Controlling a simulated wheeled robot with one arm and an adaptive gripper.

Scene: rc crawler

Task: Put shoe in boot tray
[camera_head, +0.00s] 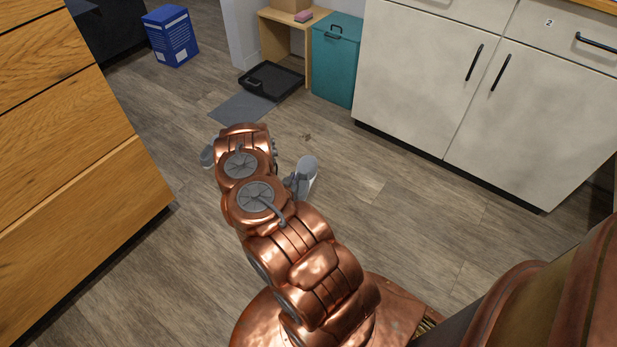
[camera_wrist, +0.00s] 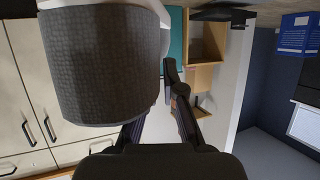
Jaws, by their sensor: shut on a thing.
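The shoe (camera_wrist: 102,70) fills the upper left of the wrist view, with its dark textured sole toward the camera and white edges. My gripper (camera_wrist: 165,95) is shut on it; the shoe hides one fingertip. In the head view the grey and white shoe (camera_head: 306,178) shows to the right of my copper arm, and my gripper is mostly hidden by the arm. The black boot tray (camera_head: 287,80) lies on the floor ahead, beyond the arm, beside the wooden shelf. A dark item seems to be in its near-left part; I cannot tell what.
A grey mat (camera_head: 242,108) lies in front of the tray. A teal bin (camera_head: 336,62) and wooden shelf (camera_head: 301,45) stand right of it. White cabinets (camera_head: 440,75) line the right, wooden drawers (camera_head: 70,190) the left. A blue box (camera_head: 171,37) stands back left.

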